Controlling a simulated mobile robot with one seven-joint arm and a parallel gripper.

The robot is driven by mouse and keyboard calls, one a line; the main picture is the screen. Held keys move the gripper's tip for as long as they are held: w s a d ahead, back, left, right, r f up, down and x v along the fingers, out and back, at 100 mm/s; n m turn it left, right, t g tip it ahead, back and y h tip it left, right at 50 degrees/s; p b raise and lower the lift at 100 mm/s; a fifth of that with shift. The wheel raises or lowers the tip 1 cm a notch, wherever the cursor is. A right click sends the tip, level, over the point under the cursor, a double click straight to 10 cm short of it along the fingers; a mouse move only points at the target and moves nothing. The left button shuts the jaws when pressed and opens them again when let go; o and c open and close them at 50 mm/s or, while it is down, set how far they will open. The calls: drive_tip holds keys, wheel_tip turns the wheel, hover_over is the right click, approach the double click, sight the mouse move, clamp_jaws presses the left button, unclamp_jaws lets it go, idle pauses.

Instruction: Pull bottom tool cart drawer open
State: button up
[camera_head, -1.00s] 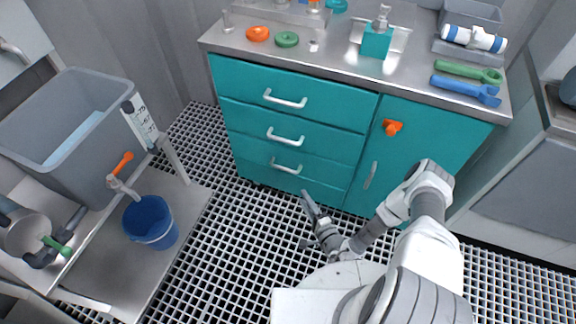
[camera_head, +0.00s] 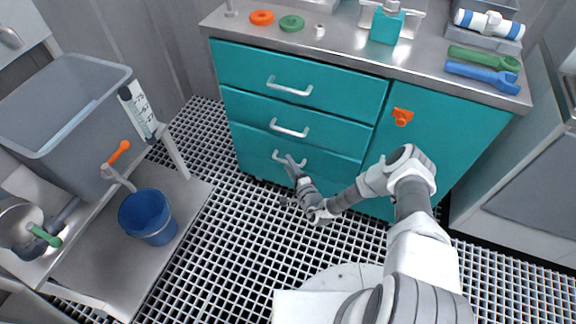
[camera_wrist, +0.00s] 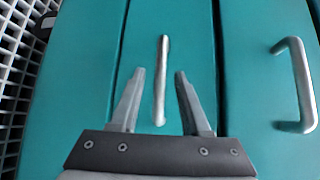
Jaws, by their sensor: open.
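The teal tool cart (camera_head: 300,110) has three stacked drawers on its left side, each with a pale bar handle. The bottom drawer (camera_head: 330,173) is closed, and its handle (camera_head: 288,158) is partly covered by my gripper (camera_head: 290,172) in the head view. In the wrist view my gripper (camera_wrist: 157,85) is open, with one finger on each side of the bottom handle (camera_wrist: 161,80). The handle runs lengthwise between the fingers, and I see a gap to each finger. The middle drawer's handle (camera_wrist: 297,85) shows at the right of the wrist view.
The cart's right door (camera_head: 440,140) has an orange latch (camera_head: 402,116). A blue bucket (camera_head: 147,213) and a grey tub (camera_head: 65,110) are on the left. The grated floor (camera_head: 230,230) in front of the drawers is clear apart from my arm.

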drive_tip(key=shift+x, duration=0.9)
clamp_jaws()
idle(0.8)
